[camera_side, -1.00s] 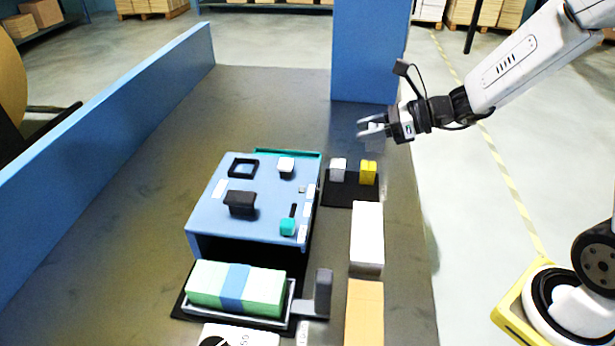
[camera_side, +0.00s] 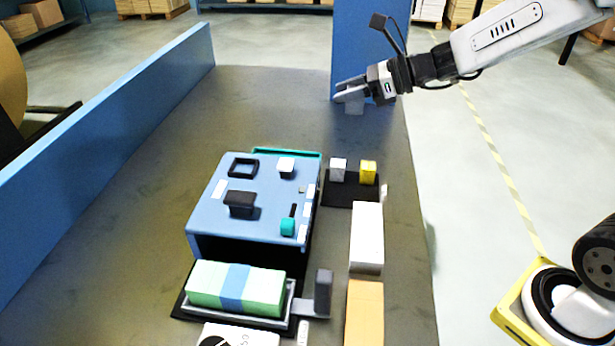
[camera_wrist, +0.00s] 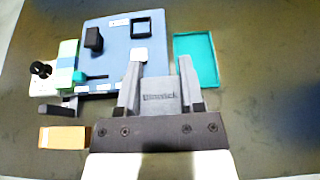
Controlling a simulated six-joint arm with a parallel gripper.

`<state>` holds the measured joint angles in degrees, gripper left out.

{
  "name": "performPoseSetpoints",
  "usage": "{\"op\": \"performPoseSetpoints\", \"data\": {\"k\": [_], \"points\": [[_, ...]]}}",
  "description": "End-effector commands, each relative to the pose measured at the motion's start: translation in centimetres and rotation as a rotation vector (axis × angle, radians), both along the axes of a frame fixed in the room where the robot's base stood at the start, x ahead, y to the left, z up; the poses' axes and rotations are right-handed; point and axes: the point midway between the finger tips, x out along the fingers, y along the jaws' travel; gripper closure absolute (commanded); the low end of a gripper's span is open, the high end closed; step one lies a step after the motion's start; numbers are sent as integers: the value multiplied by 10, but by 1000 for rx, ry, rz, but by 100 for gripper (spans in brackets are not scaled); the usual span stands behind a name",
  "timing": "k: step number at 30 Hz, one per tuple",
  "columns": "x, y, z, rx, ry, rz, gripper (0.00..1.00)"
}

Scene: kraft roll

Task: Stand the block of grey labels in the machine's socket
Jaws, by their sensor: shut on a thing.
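My gripper (camera_side: 347,93) is shut on a grey block (camera_side: 355,107), held in the air beyond the machine near the blue pillar. In the wrist view the block (camera_wrist: 160,97) sits between the two fingers of my gripper (camera_wrist: 160,88), with blurred dark lettering on its face. The machine (camera_side: 217,210) is a blue box with a flat top. A black square frame (camera_side: 231,170), which looks like the socket, stands at the far left of that top; it also shows in the wrist view (camera_wrist: 133,28). The block is well apart from it.
On the machine's top are a black knob (camera_side: 240,200), a white block (camera_side: 286,166) and a teal lever (camera_side: 288,227). A black pad (camera_side: 350,199) to its right holds a pale block (camera_side: 338,170) and a yellow one (camera_side: 368,173). A teal tray (camera_wrist: 211,60) lies behind the machine.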

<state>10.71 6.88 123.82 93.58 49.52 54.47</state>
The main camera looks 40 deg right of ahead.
Motion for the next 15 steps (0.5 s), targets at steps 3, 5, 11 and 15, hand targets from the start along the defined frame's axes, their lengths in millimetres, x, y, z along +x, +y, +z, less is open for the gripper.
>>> {"op": "performPoseSetpoints", "data": {"k": [3,5,11,15], "points": [[16,16,0,-2,-1,5,100],[26,26,1,-5,-2,6,100],[63,75,1,-6,-4,7,100],[84,113,0,-1,-3,7,100]]}}
